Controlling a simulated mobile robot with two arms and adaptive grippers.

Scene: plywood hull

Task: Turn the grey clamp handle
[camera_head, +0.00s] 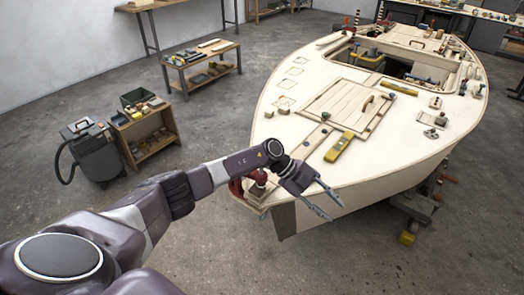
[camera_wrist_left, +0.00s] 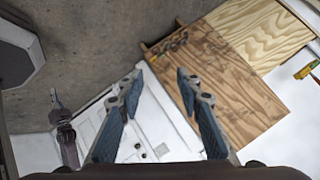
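My left gripper (camera_head: 336,212) is open, with its two fingers apart and nothing between them. It is beside the near end of the boat hull (camera_head: 375,160), to the right of a red clamp (camera_head: 237,188) at the near corner. Part of this clamp is hidden by my arm, and I cannot make out a grey handle on it. In the left wrist view the open fingers (camera_wrist_left: 160,74) point toward a wooden panel edge and a white surface. A slim grey part (camera_wrist_left: 65,132) with a pointed end shows at the left there; I cannot tell whether it is a clamp handle.
A yellow tool (camera_head: 339,147) and a hatch cover (camera_head: 350,106) are on the deck. A grey machine with a hose (camera_head: 92,150), a small shelf (camera_head: 148,135) and a low bench (camera_head: 205,65) stand at left. The floor between them and the hull is clear.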

